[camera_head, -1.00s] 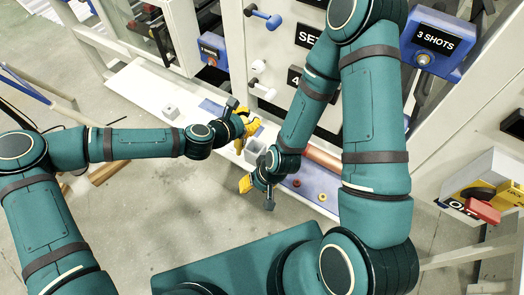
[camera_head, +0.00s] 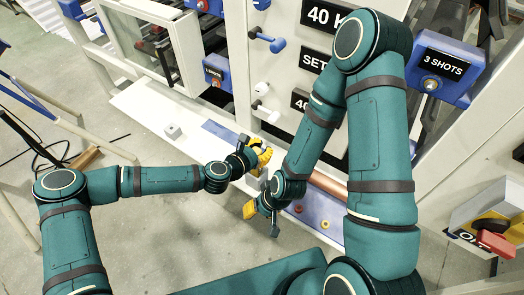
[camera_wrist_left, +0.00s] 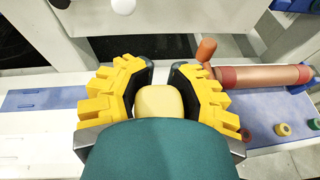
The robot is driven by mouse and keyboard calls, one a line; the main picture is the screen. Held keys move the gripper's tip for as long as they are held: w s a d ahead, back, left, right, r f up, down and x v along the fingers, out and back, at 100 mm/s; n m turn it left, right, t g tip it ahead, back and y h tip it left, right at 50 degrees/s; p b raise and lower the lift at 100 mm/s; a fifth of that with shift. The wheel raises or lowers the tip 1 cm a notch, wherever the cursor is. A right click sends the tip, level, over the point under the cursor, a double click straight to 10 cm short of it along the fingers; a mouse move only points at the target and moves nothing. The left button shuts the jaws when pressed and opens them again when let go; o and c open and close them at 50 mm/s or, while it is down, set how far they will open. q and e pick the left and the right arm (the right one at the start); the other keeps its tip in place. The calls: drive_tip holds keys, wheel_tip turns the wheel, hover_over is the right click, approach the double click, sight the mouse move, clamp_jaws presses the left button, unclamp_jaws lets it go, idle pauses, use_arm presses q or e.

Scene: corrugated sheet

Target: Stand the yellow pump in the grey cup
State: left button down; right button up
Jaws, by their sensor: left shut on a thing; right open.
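My left gripper (camera_head: 260,155) is over the white ledge, in front of the white panel. In the left wrist view its yellow fingers (camera_wrist_left: 157,88) are shut on a pale yellow block-like part, which I take for the yellow pump (camera_wrist_left: 156,101). The pump's lower part is hidden by the wrist, so I cannot tell whether it touches anything below. My right gripper (camera_head: 252,210) is open, nearer and lower, beside the ledge's front edge.
A copper cylinder (camera_wrist_left: 262,76) with an orange handle lies right of the left gripper. A blue mat (camera_wrist_left: 265,132) there bears small coloured rings. Another blue mat (camera_wrist_left: 40,98) lies left. Knobs (camera_head: 266,41) stick out from the panel above the ledge.

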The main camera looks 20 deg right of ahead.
use_arm(q)
drive_tip(key=shift+f, duration=0.45)
drive_tip(key=shift+r, duration=0.1)
drive_tip(key=c, duration=0.7)
unclamp_jaws()
drive_tip(key=p+v, duration=0.1)
drive_tip(key=v, duration=1.1)
